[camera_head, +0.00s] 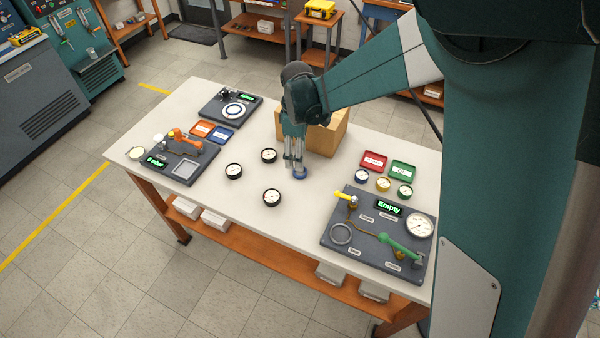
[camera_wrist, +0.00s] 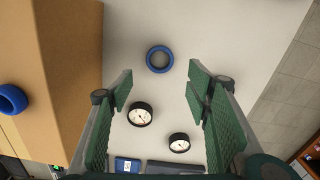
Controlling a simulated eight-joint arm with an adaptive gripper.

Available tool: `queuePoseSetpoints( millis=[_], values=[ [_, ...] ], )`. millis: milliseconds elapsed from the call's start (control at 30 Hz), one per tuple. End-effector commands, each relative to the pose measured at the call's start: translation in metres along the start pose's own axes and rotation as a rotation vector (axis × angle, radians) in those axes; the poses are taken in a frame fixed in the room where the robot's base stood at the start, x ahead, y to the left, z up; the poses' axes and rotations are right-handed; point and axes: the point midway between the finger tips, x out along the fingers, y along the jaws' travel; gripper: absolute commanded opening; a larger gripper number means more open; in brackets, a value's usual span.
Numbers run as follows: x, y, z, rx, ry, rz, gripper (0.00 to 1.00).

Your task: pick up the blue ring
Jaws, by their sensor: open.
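A blue ring (camera_wrist: 147,60) lies flat on the white table, its open middle showing the tabletop. In the head view the blue ring (camera_head: 301,175) is partly hidden behind my fingertips. My gripper (camera_head: 294,163) points down close over it. In the wrist view my gripper (camera_wrist: 160,84) is open and empty, its green pads apart. The ring shows beyond the fingertips, roughly centred between them. I cannot tell the exact height of the tips above the table. A second blue ring (camera_wrist: 11,90) shows against the cardboard box at the left of the wrist view.
The cardboard box (camera_head: 327,140) stands close behind my gripper. Black-rimmed gauges (camera_head: 272,196) lie to the left of the ring. A test panel (camera_head: 345,258) with small gauges and red and green trays (camera_head: 373,160) is on the right. More panels (camera_head: 180,160) are on the left.

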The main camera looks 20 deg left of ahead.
Motion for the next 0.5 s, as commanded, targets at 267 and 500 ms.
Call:
queuePoseSetpoints(
  millis=[267, 500],
  values=[
    [0.017, 0.0, 0.0, 0.001, 0.0, 0.0, 0.49],
    [0.026, 0.0, 0.0, 0.001, 0.0, 0.0, 0.49]
  ],
)
